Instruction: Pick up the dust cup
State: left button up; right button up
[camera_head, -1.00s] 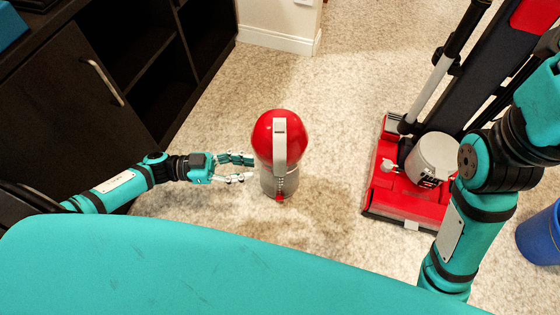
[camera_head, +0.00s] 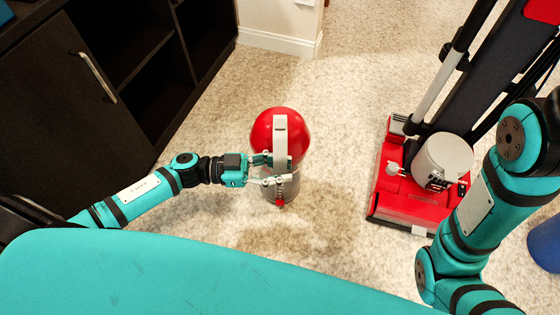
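The dust cup (camera_head: 270,131) has a red domed top, a light grey handle strip and a grey lower body. It stands on the carpet in the middle of the head view. My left gripper (camera_head: 288,171) reaches it from the left, and its fingers lie across the cup's grey body and handle. The fingers are apart, with part of the cup between or behind them; contact is not clear. My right arm comes in at the right, but its gripper is not in view.
A red vacuum cleaner (camera_head: 408,204) stands on the carpet at the right. A blue bin (camera_head: 545,245) is at the right edge, partly hidden. A dark cabinet (camera_head: 75,110) stands at the left. Bare carpet (camera_head: 335,110) lies between the cup and the vacuum.

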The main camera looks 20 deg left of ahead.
pick_arm(q)
grip_shut()
jog(key=shift+r, duration=0.1)
dwell(0.4)
